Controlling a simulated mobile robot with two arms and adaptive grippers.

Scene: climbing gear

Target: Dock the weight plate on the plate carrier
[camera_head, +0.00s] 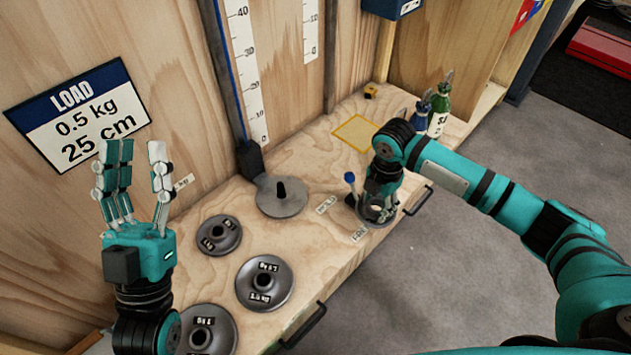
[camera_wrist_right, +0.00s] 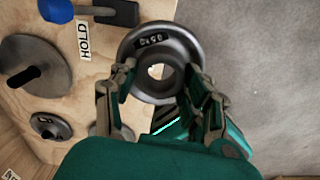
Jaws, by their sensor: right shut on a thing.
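The plate carrier (camera_head: 293,205) is a grey disc with a dark upright post, at the foot of the ruler; it also shows in the wrist view (camera_wrist_right: 45,70). My right gripper (camera_head: 378,203) is shut on a grey round weight plate (camera_head: 366,215) near the bench's front edge, right of the carrier and apart from it. In the wrist view this plate (camera_wrist_right: 160,36) has a centre hole and a dark label, with fingers on both sides. I cannot tell whether it touches the bench. My left gripper (camera_head: 136,150) is open and empty, fingers up, left of the bench plates.
Other plates lie on the bench: a small one (camera_head: 219,248), a middle one (camera_head: 281,291) and one at the front (camera_head: 222,343). A blue-knobbed lever (camera_head: 350,178) stands beside the right gripper. A yellow outlined square (camera_head: 355,131) and bottles (camera_head: 438,115) are behind.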

